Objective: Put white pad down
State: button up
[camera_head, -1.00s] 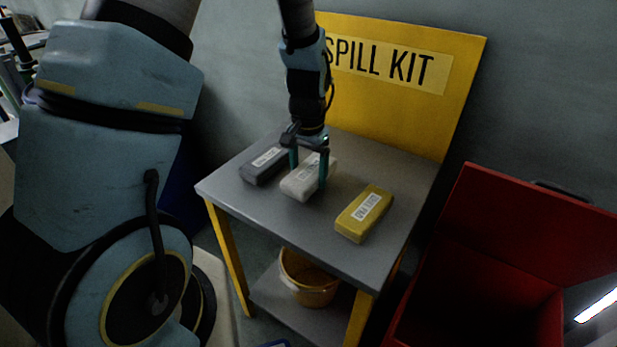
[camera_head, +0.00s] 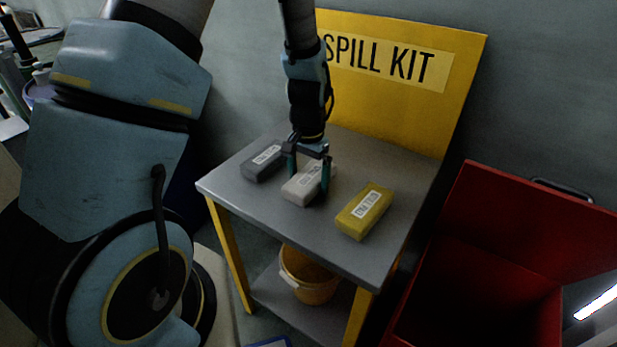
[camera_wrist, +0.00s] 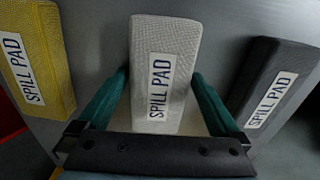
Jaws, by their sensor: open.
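The white pad (camera_head: 297,189) lies flat on the grey table top (camera_head: 262,204), between a grey pad and a yellow pad. My gripper (camera_head: 307,187) is right over it, fingers pointing down, one on each side of the pad. In the wrist view the white pad (camera_wrist: 165,45) shows its "SPILL PAD" label, and the green fingers of my gripper (camera_wrist: 158,100) stand apart from it with small gaps. The gripper is open. Part of the pad is hidden behind my gripper in the head view.
The grey pad (camera_head: 264,160) lies to the left and the yellow pad (camera_head: 364,211) to the right. A yellow "SPILL KIT" board (camera_head: 410,75) rises behind the table. A bucket (camera_head: 308,275) sits on the lower shelf. An open red bin (camera_head: 500,240) stands at right.

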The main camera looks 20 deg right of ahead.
aim_at(309, 177)
notch_tip(309, 177, up, 12)
jog(key=b, duration=0.2)
jog(key=s+a+r+n, duration=0.1)
jog(key=a+n, duration=0.3)
jog(key=a, duration=0.8)
jog(key=s+a+n+t, duration=0.1)
jog(key=a+n, duration=0.4)
jog(key=a, duration=0.7)
jog(key=shift+s+a+r+t, duration=0.25)
jog(key=shift+s+r+t, duration=0.05)
jog(key=shift+s+r, duration=0.1)
jog(key=shift+w, duration=0.1)
